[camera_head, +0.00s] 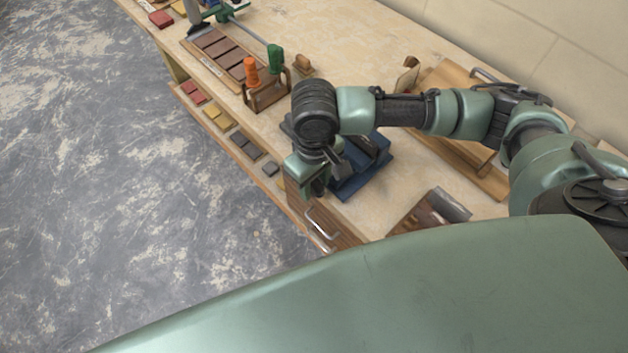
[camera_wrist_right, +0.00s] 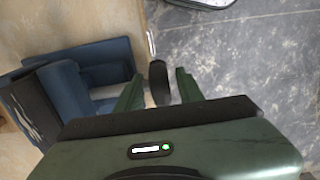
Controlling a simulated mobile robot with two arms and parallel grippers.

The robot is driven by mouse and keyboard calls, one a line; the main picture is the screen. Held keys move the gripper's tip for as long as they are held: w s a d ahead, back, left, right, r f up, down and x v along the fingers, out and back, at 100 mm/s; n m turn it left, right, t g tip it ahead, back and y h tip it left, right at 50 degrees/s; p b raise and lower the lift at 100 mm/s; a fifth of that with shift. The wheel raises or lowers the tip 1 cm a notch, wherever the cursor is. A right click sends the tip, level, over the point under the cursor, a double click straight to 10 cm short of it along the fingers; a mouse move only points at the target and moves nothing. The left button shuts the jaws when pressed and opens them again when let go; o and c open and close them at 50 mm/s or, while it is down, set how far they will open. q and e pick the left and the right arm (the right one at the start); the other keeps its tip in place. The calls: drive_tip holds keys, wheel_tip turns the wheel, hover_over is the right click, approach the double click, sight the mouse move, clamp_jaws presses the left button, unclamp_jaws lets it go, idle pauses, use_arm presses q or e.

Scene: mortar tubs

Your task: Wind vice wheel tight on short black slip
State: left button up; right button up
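The blue vice (camera_head: 352,184) is fixed at the near bench edge, partly hidden under my right arm. It also shows at the left of the right wrist view (camera_wrist_right: 100,62). Its dark round wheel (camera_wrist_right: 158,82) appears edge-on between the two green fingers of my right gripper (camera_wrist_right: 159,90). The fingers are apart, with a narrow gap on each side of the wheel. In the head view my right gripper (camera_head: 315,182) points down beside the vice. My left gripper is out of view.
Red slips (camera_head: 194,92), yellow slips (camera_head: 219,116) and dark slips (camera_head: 245,145) lie along the front ledge. A wooden rack (camera_head: 268,94) holds orange and green handled tools. A drawer handle (camera_head: 320,223) sticks out below the vice. Wooden boards lie behind.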

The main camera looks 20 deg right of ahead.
drive_tip(key=c, duration=0.5)
clamp_jaws()
drive_tip(key=shift+s+t+p, duration=0.1)
drive_tip(key=shift+t+p, duration=0.4)
drive_tip(key=shift+s+d+t+y+p, duration=0.1)
drive_tip(key=shift+t+y+p, duration=0.25)
drive_tip(key=shift+t, duration=0.25)
drive_tip(key=shift+s+f+t+y, duration=0.15)
drive_tip(key=shift+t+y, duration=0.3)
drive_tip(key=shift+t, duration=0.55)
drive_tip(key=shift+f+t+y+b, duration=0.1)
drive_tip(key=shift+t+y+b, duration=0.2)
drive_tip(key=shift+t+b, duration=0.5)
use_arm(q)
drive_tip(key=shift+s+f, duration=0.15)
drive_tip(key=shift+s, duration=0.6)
use_arm(e)
drive_tip(key=shift+t, duration=0.3)
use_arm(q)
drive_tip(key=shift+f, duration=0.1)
